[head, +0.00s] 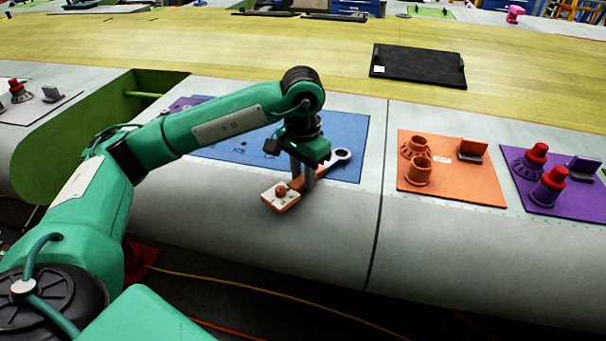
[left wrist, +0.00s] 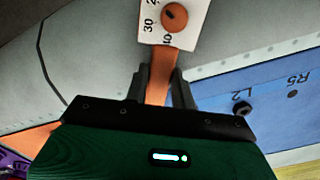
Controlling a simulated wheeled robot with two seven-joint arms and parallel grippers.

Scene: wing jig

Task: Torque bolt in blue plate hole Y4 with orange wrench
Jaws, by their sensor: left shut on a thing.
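The orange wrench has a pale square block with an orange knob (head: 281,194) at its near end and a grey ring (head: 341,155) at its far end. My left gripper (head: 303,180) is shut on its orange handle (left wrist: 160,75), above the near edge of the blue plate (head: 342,127). The pale block, with numbers, also shows in the left wrist view (left wrist: 180,38). That view shows plate labels L2 and R5, with a dark bolt or hole (left wrist: 243,110) by L2. I cannot make out Y4; my arm hides part of the plate. My right gripper is not in view.
A black tray (head: 418,64) lies behind on the yellow surface. The grey wing skin curves down in front.

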